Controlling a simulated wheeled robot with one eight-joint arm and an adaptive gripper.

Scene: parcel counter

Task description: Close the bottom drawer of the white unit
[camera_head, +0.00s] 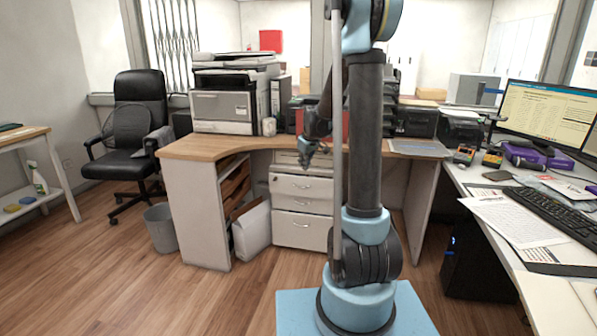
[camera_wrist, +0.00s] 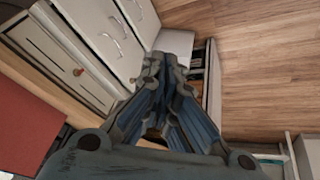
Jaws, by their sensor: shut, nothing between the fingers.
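The white unit (camera_head: 303,185) stands under the wooden counter, its drawer fronts with curved metal handles facing me. Its bottom drawer (camera_head: 303,232) is the tall lowest front; whether it stands out from the unit is hard to tell, and my arm hides part of the unit's right side. In the wrist view, drawer fronts slant across the upper left, with the bottom drawer (camera_wrist: 143,17) near the top edge. My gripper (camera_head: 308,152) hangs in front of the unit's upper part, well above the bottom drawer. In the wrist view my gripper (camera_wrist: 166,62) is shut and empty.
A white box-like bin (camera_head: 251,231) stands left of the unit, beside open shelves. A grey wastebasket (camera_head: 160,228) and black chair (camera_head: 138,130) are farther left. The right desk (camera_head: 470,185) holds papers and a keyboard. The wooden floor (camera_head: 215,295) ahead on the left is clear.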

